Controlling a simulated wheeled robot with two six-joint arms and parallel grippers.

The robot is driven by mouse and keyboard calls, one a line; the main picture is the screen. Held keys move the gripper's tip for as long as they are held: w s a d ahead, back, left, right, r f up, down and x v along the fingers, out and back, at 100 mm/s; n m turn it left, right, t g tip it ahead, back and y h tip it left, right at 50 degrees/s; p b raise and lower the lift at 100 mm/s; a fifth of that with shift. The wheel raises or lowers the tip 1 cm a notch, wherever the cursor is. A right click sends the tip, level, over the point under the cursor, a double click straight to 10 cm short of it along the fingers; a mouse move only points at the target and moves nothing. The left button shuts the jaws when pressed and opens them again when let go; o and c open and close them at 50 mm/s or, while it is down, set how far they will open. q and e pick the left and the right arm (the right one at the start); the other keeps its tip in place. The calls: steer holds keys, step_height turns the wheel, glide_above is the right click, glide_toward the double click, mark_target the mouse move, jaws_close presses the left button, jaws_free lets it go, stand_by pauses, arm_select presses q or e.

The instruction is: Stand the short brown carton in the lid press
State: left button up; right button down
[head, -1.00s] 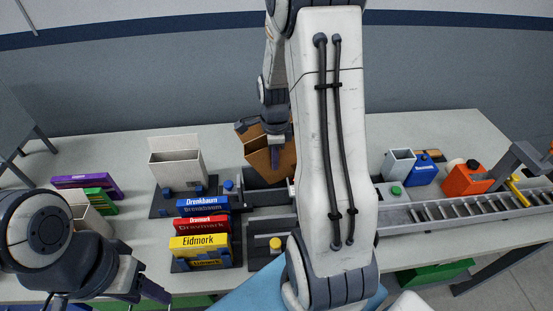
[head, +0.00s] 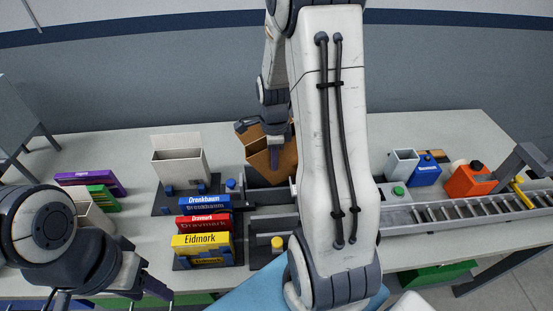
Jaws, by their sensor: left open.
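The brown carton (head: 285,165), with its top flaps open, is behind the middle of the bench. My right gripper (head: 274,157) reaches down onto it, with one dark finger against its wall; the other finger is hidden, and the carton keeps its place with the gripper. The carton looks slightly tilted. Its lower end is hidden behind the dark wall of a low fixture (head: 265,181), apparently the lid press, so I cannot tell whether it touches the bottom. My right arm covers the fixture's right part. My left gripper (head: 150,292) is open and empty at the lower left.
Left of the fixture stand a grey open carton (head: 181,167) and blue, red and yellow boxes (head: 203,245). On the right are a roller conveyor (head: 470,211), an orange canister (head: 468,182) and a blue one (head: 426,172).

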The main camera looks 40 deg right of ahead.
steer(key=shift+w+a+f, duration=0.1)
steer(key=shift+a+f, duration=0.05)
steer(key=shift+a, duration=0.35)
steer(key=shift+a+f, duration=0.15)
steer(key=shift+a, duration=0.3)
stand_by(0.3)
stand_by(0.3)
steer(key=c, duration=0.6)
jaws_free()
steer(key=shift+w+d, duration=0.1)
steer(key=shift+r, duration=0.1)
step_height(320, 180, up, 8)
steer(key=p, duration=0.7)
